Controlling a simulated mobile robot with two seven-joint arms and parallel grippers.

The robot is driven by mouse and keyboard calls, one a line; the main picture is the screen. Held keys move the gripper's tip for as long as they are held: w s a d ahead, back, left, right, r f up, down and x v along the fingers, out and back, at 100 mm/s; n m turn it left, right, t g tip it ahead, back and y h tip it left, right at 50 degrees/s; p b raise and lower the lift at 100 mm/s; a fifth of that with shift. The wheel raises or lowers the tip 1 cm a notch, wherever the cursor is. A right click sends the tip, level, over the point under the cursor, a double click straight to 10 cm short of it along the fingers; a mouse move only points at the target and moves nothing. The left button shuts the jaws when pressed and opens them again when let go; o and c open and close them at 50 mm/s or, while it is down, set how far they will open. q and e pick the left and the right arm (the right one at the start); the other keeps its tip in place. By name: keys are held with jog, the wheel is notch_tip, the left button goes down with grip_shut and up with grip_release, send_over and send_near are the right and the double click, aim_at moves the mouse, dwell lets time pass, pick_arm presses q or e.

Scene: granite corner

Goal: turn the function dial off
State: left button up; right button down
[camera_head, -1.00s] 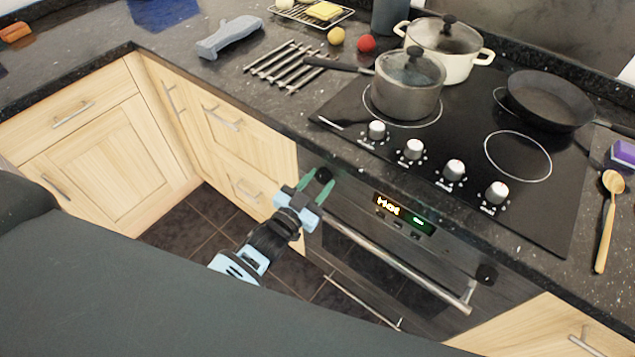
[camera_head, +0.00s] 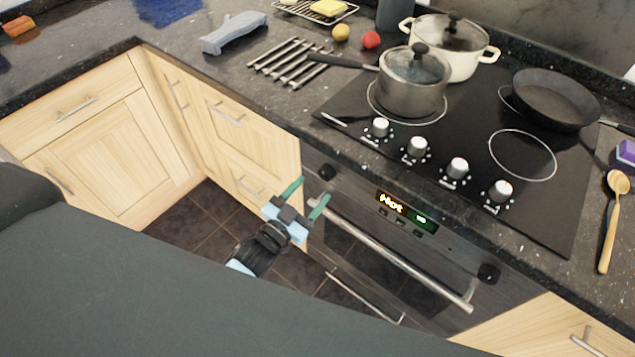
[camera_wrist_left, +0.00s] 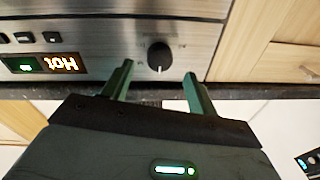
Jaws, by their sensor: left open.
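A round black dial (camera_head: 326,172) sits on the oven's front panel, left of the lit display (camera_head: 407,212). In the left wrist view, which shows the panel upside down, the dial (camera_wrist_left: 159,56) has a white pointer mark at its lower edge, so it points up on the panel. My left gripper (camera_head: 306,197) is open and empty, with green fingers. It stands in front of the panel, just below and left of the dial, apart from it. In the wrist view its fingers (camera_wrist_left: 158,72) lie to either side of the dial. My right gripper is not seen.
A second black dial (camera_head: 488,273) is at the panel's right end. The oven handle (camera_head: 390,255) runs below the panel, close to my left gripper. Hob knobs (camera_head: 457,168), a lidded pot (camera_head: 412,85) and a frying pan (camera_head: 555,98) are above. The display reads "Hot".

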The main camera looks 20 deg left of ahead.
pick_arm(q)
jog(key=shift+v, duration=1.55)
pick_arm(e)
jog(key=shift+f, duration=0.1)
pick_arm(q)
jog(key=s+f+n+g+y+p, duration=0.1)
jog(key=s+f+g, duration=0.2)
jog(key=s, duration=0.6)
jog(key=s+a+f+n+g+y+p, duration=0.1)
jog(key=s+f+g, duration=0.2)
jog(key=s, duration=0.7)
jog(key=s+a+f+n+g+y, duration=0.1)
jog(key=s+f+g, duration=0.2)
jog(key=s, duration=0.6)
jog(key=shift+s+a+f+y+p, duration=0.15)
jog(key=shift+a+y+p, duration=0.15)
jog(key=shift+p, duration=0.1)
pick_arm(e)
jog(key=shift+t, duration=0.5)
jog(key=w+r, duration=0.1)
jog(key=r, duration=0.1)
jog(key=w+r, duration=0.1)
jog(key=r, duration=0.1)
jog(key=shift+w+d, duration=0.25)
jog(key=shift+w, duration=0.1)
